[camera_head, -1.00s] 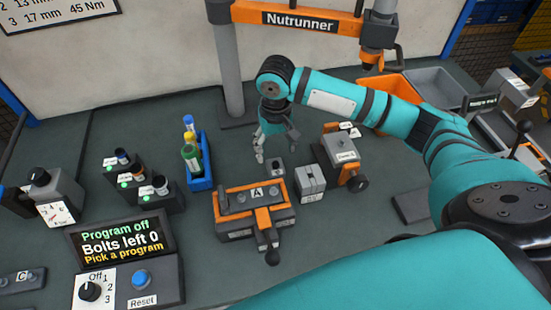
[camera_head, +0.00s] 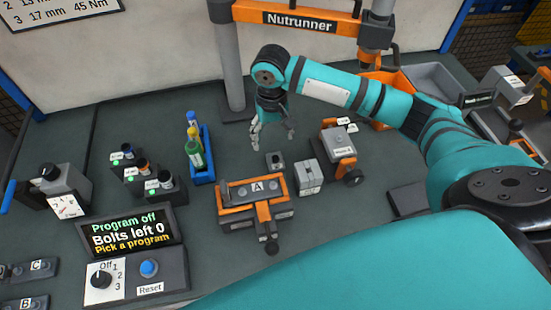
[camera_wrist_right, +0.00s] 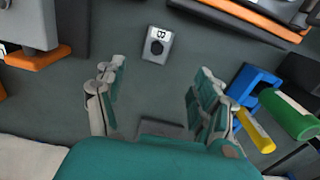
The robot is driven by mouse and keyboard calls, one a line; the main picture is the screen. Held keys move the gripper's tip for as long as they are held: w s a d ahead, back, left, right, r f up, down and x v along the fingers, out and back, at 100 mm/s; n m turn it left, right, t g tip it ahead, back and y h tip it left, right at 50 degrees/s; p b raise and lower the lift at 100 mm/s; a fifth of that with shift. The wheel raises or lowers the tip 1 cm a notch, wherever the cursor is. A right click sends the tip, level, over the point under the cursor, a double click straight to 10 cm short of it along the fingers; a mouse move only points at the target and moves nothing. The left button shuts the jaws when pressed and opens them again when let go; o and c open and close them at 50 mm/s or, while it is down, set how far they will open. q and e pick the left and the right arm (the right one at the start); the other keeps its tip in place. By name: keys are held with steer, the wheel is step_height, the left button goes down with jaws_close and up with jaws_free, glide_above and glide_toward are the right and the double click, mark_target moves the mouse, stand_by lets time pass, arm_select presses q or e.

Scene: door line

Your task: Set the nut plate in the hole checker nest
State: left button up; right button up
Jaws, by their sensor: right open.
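A small grey plate marked B with a dark hex nut or hole (camera_wrist_right: 157,45) lies flat on the bench in the right wrist view; it looks like the nut plate. In the head view it is a small dark-topped piece (camera_head: 275,161). My right gripper (camera_head: 272,136) is open and empty, beyond the plate in the head view. In the wrist view the open fingers (camera_wrist_right: 154,80) stand apart, with the plate ahead of them, untouched. A grey device with orange sides and a knob (camera_head: 338,146) stands to the right; I cannot tell if it is the checker nest. My left gripper is out of view.
An orange fixture marked A (camera_head: 235,205) and a grey split block (camera_head: 308,176) stand near the plate. A blue holder with bottles (camera_head: 204,171) is left of the gripper. A nutrunner stand (camera_head: 230,80) rises behind. A control box (camera_head: 125,280) is front left.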

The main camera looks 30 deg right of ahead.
glide_above(275, 157)
steer(key=f, duration=0.4)
steer(key=shift+w+a+f, duration=0.25)
steer(key=shift+s+d+f+p, duration=0.2)
steer(key=shift+f+p, duration=0.15)
steer(key=shift+f, duration=1)
steer(key=shift+s+d+f+p, duration=0.15)
steer(key=shift+f+p, duration=0.2)
steer(key=shift+f, duration=0.95)
steer(key=shift+a, duration=0.1)
jaws_close()
